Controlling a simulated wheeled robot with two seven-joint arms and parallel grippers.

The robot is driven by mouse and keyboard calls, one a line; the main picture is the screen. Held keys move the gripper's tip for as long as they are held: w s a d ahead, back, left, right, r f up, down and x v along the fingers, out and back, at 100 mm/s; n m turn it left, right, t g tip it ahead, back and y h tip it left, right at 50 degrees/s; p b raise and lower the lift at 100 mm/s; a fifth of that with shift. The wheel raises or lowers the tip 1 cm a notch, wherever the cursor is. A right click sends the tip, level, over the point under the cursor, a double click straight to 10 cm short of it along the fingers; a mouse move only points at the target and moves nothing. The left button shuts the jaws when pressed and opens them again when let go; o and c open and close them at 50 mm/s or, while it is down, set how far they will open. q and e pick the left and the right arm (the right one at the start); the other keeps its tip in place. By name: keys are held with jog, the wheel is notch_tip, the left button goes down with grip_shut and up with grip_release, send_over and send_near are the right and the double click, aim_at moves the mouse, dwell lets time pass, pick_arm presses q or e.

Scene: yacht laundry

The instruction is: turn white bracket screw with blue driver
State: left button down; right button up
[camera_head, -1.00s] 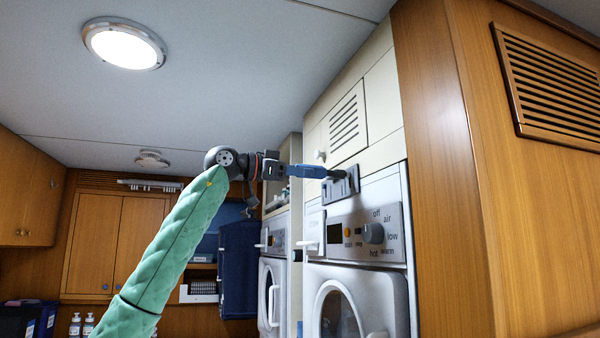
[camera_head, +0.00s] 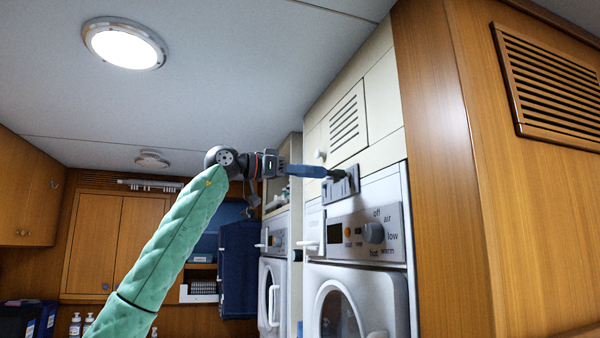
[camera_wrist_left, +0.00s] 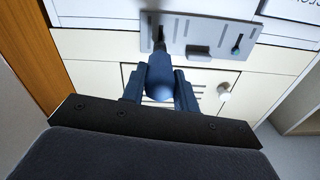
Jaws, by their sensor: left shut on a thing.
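My left gripper (camera_head: 289,168) is shut on the blue driver (camera_head: 310,171), held about level and pointing right. In the left wrist view, the driver's rounded blue handle (camera_wrist_left: 160,80) sits between the two blue fingers of my left gripper (camera_wrist_left: 160,92). The driver's dark front end reaches a grey slotted bracket plate (camera_head: 342,186) above the front dryer. The plate also shows in the left wrist view (camera_wrist_left: 215,32). I cannot tell whether the tip sits in a screw, and I cannot make out the white screw. My right gripper is not in view.
The front dryer's control panel (camera_head: 365,235) lies just below the plate. A pale cabinet with a louvred vent (camera_head: 348,117) and a white knob (camera_head: 320,155) is above it. A wooden wall (camera_head: 445,180) stands to the right. A teal-tipped piece (camera_wrist_left: 237,44) sits on the plate.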

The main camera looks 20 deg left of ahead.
pick_arm(q)
jog(key=shift+d, duration=0.1)
dwell(0.6)
jog(key=shift+w+d, duration=0.45)
jog(key=shift+d, duration=0.1)
dwell(0.3)
jog(key=shift+m, duration=0.5)
jog(key=shift+m, duration=0.5)
jog(key=shift+m, duration=0.4)
